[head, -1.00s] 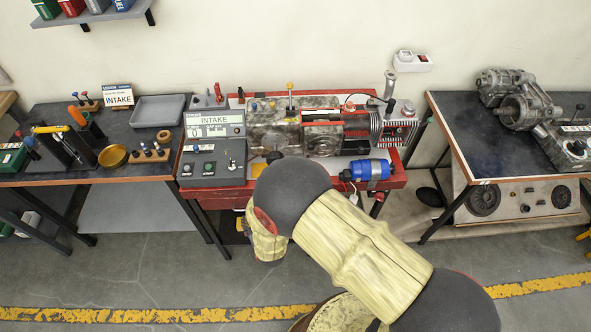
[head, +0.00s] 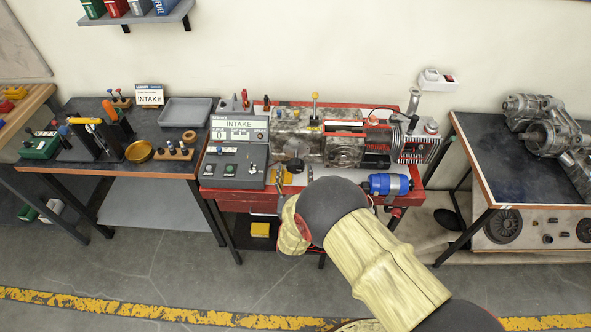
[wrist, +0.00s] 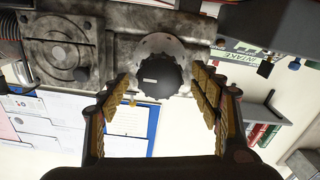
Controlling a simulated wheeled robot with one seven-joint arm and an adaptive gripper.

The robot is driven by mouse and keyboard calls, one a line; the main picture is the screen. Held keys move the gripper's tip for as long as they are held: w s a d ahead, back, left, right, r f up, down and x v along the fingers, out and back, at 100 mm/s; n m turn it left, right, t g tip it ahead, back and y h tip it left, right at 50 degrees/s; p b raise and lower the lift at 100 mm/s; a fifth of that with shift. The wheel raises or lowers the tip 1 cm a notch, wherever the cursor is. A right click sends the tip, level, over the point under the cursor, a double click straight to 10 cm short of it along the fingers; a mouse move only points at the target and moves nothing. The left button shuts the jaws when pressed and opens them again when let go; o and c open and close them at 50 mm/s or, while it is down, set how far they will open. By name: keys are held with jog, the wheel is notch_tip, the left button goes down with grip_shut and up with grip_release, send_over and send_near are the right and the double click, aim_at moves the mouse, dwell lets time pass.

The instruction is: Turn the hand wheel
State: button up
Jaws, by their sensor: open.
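The hand wheel, a dark round knob with a paler scalloped rim behind it (wrist: 157,68), is on the front of a worn grey metal housing. In the head view a dark round knob (head: 295,165) on the housing's front appears to be the same wheel. My gripper (wrist: 161,85) is open in the wrist view, with one ribbed yellow finger on each side of the wheel. Its tips appear near the rim; I cannot tell whether they touch it. In the head view my gripper (head: 282,177) is just below the knob, partly hidden by my arm.
A grey INTAKE control box (head: 238,150) stands left of the housing on the red bench (head: 230,203). A blue cylinder (head: 388,184) lies to the right. A side table (head: 110,165) holds tools and a tray. Open floor lies in front.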

jog(key=shift+w, duration=0.95)
jog(key=shift+c, duration=1.3)
jog(key=c, duration=0.7)
jog(key=shift+c, duration=0.9)
